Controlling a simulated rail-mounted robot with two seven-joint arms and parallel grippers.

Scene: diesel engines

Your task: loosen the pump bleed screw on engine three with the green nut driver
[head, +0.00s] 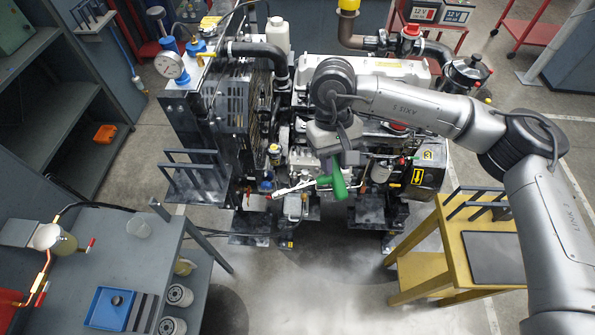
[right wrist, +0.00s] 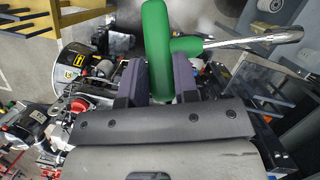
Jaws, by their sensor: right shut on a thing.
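My right gripper (head: 343,160) hangs over the front side of the engine (head: 375,68) and is shut on the green nut driver (head: 338,182). In the right wrist view its fingers (right wrist: 160,85) close around the green handle (right wrist: 157,45), and a silver shaft (right wrist: 265,38) points right. In the head view the shaft (head: 297,187) points left along the engine's front. A "3" label sits on a black box (head: 427,177) at the engine's right end. I cannot make out the bleed screw or whether the shaft tip touches anything. My left gripper is not in view.
A yellow stand (head: 440,262) with a dark top is at front right. A grey bench (head: 120,250) with a blue tray (head: 108,308) is at front left. A pressure gauge (head: 169,65) stands at the engine's left. The floor between bench and stand is clear.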

